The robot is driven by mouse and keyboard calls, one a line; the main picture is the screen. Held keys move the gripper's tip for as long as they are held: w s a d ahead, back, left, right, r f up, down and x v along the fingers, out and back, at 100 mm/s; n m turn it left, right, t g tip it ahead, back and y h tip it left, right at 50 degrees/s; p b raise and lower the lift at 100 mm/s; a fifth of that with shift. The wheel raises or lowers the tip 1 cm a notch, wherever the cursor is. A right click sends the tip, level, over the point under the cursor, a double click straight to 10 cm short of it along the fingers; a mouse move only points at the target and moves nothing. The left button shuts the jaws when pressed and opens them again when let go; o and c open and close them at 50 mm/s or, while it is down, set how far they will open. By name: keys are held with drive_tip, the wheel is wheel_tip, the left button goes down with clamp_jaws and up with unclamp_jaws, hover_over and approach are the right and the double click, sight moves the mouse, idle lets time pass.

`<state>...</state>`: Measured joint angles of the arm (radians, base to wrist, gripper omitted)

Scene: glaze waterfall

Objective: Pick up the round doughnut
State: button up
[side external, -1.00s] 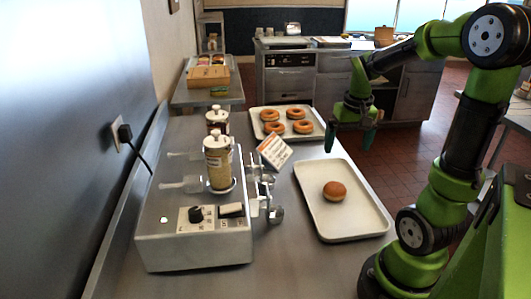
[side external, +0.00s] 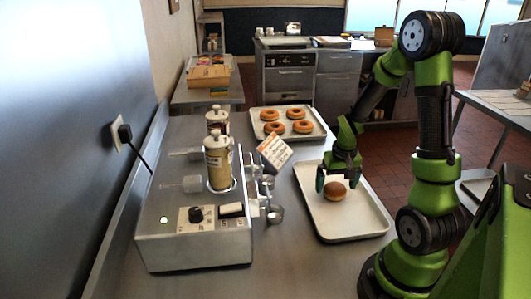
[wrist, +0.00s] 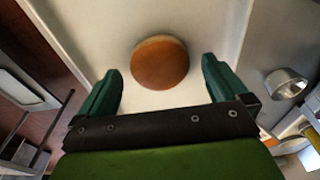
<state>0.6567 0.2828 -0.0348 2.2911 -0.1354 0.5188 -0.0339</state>
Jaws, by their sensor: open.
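The round doughnut (side external: 336,191), golden brown with a pale band and no hole, lies on a white tray (side external: 345,228) on the steel counter. My gripper (side external: 338,180) is open just above and at the back of it in the side view. In the wrist view the round doughnut (wrist: 160,62) shows beyond and between the two green fingertips of my gripper (wrist: 160,82), with gaps on both sides. Nothing is between the fingers. I cannot tell the exact height of the fingertips above the tray.
A second tray (side external: 262,134) with several ring doughnuts (side external: 274,128) stands farther back.

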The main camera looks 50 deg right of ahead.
drive_tip(key=shift+d+f, duration=0.1)
drive_tip(key=shift+f, duration=0.8)
drive_tip(key=shift+c, duration=0.3)
drive_tip(key=shift+w, duration=0.1)
drive_tip(key=c, duration=1)
drive_tip(key=shift+r, duration=0.15)
